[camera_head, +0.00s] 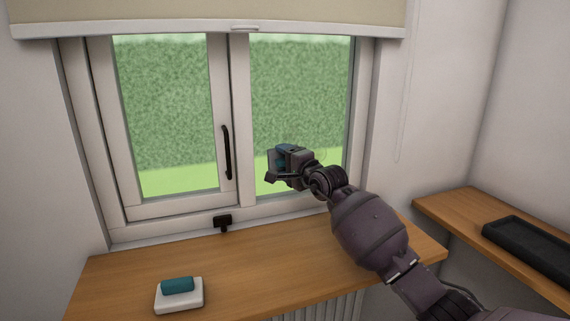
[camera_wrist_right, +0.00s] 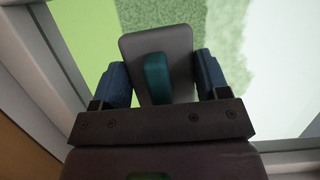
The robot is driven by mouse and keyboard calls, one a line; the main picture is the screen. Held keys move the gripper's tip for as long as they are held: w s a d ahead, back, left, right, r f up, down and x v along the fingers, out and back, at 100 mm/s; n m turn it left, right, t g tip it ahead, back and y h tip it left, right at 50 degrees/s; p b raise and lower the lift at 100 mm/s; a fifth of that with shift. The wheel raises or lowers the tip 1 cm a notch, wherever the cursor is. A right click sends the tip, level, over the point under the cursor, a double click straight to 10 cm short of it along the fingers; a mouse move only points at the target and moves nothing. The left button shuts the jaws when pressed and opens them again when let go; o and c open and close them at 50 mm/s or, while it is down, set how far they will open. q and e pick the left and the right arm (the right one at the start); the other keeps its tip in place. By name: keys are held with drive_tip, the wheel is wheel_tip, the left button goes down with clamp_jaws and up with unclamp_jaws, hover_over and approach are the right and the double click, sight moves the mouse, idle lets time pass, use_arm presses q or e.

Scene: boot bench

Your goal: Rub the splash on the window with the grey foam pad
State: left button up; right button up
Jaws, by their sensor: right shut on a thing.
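My right gripper (camera_head: 283,160) is in front of the lower left part of the right window pane (camera_head: 300,95). It is shut on the grey foam pad (camera_wrist_right: 158,48) by its teal handle (camera_wrist_right: 157,80), between the blue fingers in the right wrist view. In the head view the pad (camera_head: 273,158) is small and partly covered by the gripper. I cannot tell whether the pad touches the glass. A faint rounded mark, perhaps the splash (camera_head: 321,153), shows on the pane just right of the gripper. My left gripper is not in view.
A white pad (camera_head: 180,299) with a teal handle lies on the wooden sill (camera_head: 250,265) at front left. A black window handle (camera_head: 227,152) and a small black fitting (camera_head: 222,222) are left of my gripper. A black tray (camera_head: 528,248) lies on the right shelf.

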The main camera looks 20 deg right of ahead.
drive_tip(key=shift+w, duration=0.1)
drive_tip(key=shift+d, duration=0.1)
drive_tip(key=shift+d+b, duration=0.45)
drive_tip(key=shift+d, duration=1.3)
